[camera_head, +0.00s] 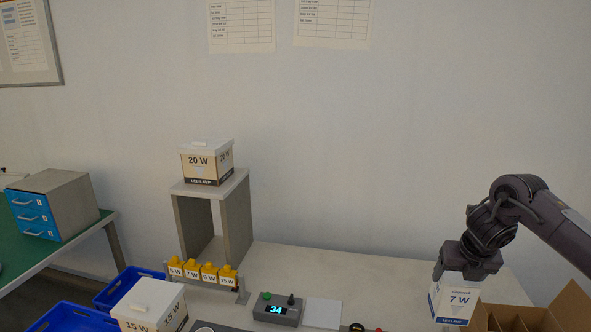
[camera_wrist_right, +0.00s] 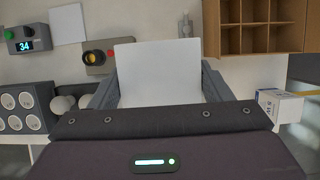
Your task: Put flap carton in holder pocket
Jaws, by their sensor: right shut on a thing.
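My right gripper (camera_head: 460,268) is shut on a white carton (camera_head: 452,304) marked 7 W LED LAMP, at the right of the head view. The carton hangs upright below the gripper; whether its base touches anything cannot be told. In the right wrist view its white top (camera_wrist_right: 158,75) fills the space between the two fingers. A brown cardboard box with divided pockets (camera_head: 570,312) stands right of the carton, partly cut off. In the wrist view its empty-looking pockets (camera_wrist_right: 265,38) lie beyond the fingers at top right. No thing is clearly marked as the holder. My left gripper is not in view.
A 20 W carton (camera_head: 207,163) stands on a grey shelf (camera_head: 240,200). A 15 W carton (camera_head: 150,304) is at the lower left. A display box reading 34 (camera_head: 277,309) and a rack of yellow-topped pieces (camera_head: 205,274) occupy the table. Another carton (camera_wrist_right: 281,105) lies right of my gripper.

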